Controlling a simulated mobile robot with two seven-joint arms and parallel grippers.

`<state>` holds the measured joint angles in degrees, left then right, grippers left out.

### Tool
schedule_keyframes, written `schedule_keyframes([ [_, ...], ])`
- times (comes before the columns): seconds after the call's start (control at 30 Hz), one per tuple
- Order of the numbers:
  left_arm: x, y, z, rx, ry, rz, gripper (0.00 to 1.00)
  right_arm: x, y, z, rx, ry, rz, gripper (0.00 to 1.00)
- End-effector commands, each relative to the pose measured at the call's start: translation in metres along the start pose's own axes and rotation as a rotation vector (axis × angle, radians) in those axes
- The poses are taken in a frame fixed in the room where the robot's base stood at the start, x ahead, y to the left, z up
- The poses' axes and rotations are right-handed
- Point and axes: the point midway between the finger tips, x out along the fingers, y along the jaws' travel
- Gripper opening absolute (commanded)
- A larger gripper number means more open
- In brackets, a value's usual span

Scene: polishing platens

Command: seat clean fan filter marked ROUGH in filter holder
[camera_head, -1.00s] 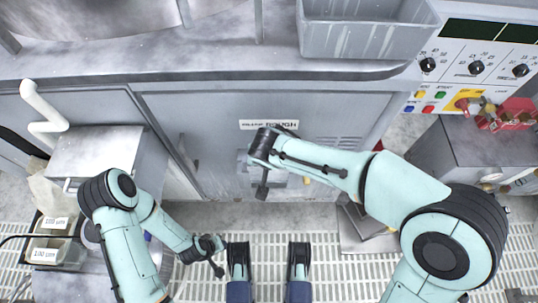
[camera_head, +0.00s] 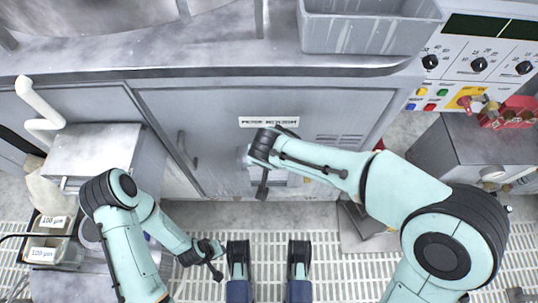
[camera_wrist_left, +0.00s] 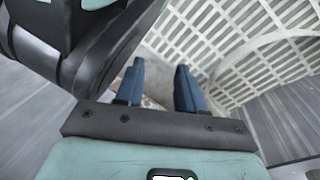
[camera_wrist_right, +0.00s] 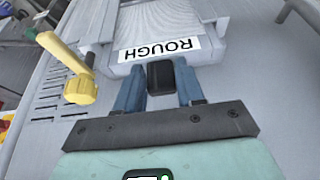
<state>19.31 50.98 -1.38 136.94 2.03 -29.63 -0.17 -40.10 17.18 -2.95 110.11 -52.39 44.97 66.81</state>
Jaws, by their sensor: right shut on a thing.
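The fan filter (camera_wrist_right: 112,66) shows in the right wrist view as a pale grey piece with a white label reading ROUGH, upside down there. My right gripper (camera_wrist_right: 160,78) is shut on its black grip, one blue finger on each side. In the head view my right gripper (camera_head: 264,180) is at the cabinet front, below a white label too blurred to read surely. The filter holder is mostly hidden behind my arm there, and I cannot tell how deep the filter sits. My left gripper (camera_wrist_left: 157,84) is open and empty, fingers apart above the floor grating.
A yellow lever (camera_wrist_right: 72,68) sticks out beside the filter. A grey bin (camera_head: 368,30) stands on the ledge above. A control panel (camera_head: 475,65) is at the upper right. Labelled containers (camera_head: 50,253) stand at the lower left. Floor grating (camera_head: 340,275) is open below.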

Motion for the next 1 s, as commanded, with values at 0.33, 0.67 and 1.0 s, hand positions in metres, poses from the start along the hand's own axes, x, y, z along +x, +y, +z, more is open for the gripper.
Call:
schedule_keyframes([
  [0.33, 0.005, -0.005, 0.006, -0.006, -0.021, -0.010, 0.38, 0.004, 0.000, 0.001, 0.000, 0.001, -0.001, 0.05],
  [0.67, 0.009, -0.010, 0.011, -0.012, -0.041, -0.019, 0.38, 0.007, 0.000, 0.003, 0.000, 0.001, -0.001, 0.05],
  [1.0, 0.013, -0.015, 0.018, -0.018, -0.062, -0.028, 0.38, 0.010, 0.000, 0.004, 0.000, 0.001, -0.001, 0.05],
])
